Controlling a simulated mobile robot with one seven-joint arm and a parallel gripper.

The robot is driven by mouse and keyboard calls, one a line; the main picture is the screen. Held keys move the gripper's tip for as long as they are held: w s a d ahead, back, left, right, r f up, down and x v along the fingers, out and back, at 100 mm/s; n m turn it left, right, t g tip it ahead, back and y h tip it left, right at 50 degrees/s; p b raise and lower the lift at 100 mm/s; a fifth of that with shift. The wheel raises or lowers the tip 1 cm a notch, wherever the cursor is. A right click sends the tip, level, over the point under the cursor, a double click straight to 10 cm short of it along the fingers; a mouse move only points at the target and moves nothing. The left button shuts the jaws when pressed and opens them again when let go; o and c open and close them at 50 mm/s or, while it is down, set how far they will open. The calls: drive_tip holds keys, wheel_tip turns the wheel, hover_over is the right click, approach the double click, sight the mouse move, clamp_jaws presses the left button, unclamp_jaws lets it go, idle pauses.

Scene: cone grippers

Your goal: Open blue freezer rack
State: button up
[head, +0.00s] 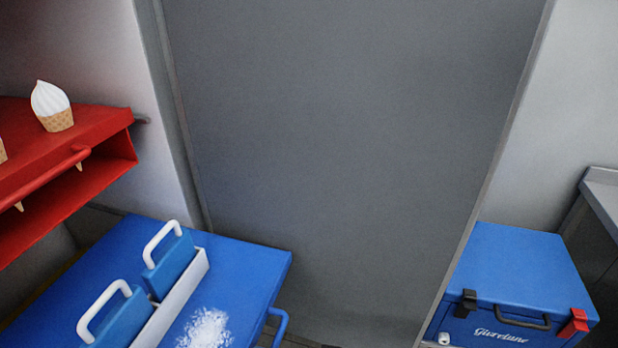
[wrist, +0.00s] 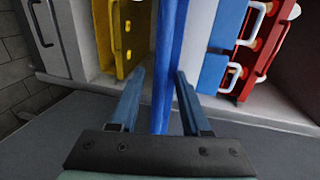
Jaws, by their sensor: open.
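The blue freezer rack (head: 255,268) stands at the lower left in the head view. Its flat top carries a white holder with blue panels, and a blue bar handle (head: 281,326) shows at its right side, cut by the frame's bottom edge. In the wrist view my gripper (wrist: 158,74) is open, with one finger on each side of a long blue strip (wrist: 164,55). I cannot tell whether this strip is the handle or an edge of the rack, nor whether the fingers touch it. My gripper is not in the head view.
A red rack (head: 105,140) with a cone (head: 52,106) on top stands at the left. A blue cooler box (head: 515,262) with latches sits at the lower right. White powder (head: 206,328) lies on the blue top. A yellow rack (wrist: 128,35) shows in the wrist view.

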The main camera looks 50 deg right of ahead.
drive_tip(key=v, duration=1.3)
